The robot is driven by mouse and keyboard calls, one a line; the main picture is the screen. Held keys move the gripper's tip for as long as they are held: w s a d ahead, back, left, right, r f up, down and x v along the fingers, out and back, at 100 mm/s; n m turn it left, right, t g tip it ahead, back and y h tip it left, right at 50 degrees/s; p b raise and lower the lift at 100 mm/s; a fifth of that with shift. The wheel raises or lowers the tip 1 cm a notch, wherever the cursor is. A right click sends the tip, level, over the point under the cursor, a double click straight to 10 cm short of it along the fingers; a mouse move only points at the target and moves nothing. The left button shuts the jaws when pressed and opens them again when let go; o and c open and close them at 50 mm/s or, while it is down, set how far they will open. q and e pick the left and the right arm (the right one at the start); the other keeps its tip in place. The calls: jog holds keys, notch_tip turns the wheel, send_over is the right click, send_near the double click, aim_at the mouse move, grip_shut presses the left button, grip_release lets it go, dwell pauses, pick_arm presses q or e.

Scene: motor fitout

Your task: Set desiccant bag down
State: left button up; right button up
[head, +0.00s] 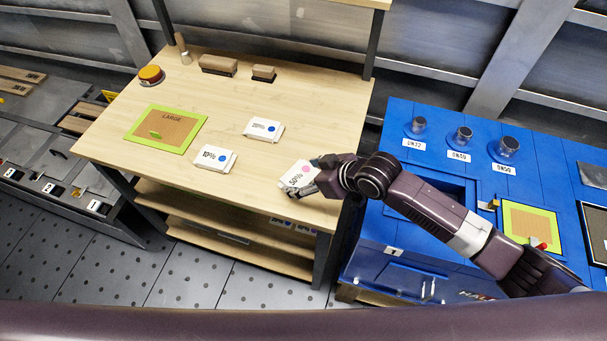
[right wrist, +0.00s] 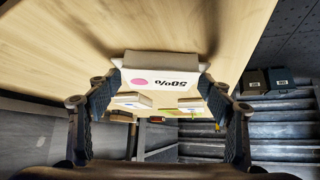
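The white desiccant bag, marked 50% with a pink dot (head: 298,173), is at the front right corner of the wooden bench (head: 240,95). It also shows in the right wrist view (right wrist: 160,72), between the fingertips. My right gripper (head: 303,180) has a finger at each side of the bag and appears shut on it, low over the bench top. I cannot tell whether the bag's underside touches the wood. My left gripper is not in view.
White 10% bags with blue dots (head: 215,157) and another white blue-dotted pile (head: 263,130) lie to the left. A green-framed LARGE board (head: 190,138) is further left. A blue workstation (head: 400,215) stands right of the bench. Bare wood lies around the piles.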

jog(key=shift+o, duration=0.4)
jog(key=shift+r, duration=0.1)
jog(key=shift+d+r, duration=0.1)
jog(key=shift+r, duration=0.05)
jog(key=v, duration=1.1)
jog(key=shift+s+d+r+b, duration=0.2)
jog(key=shift+r+b, duration=0.1)
jog(key=shift+b, duration=0.05)
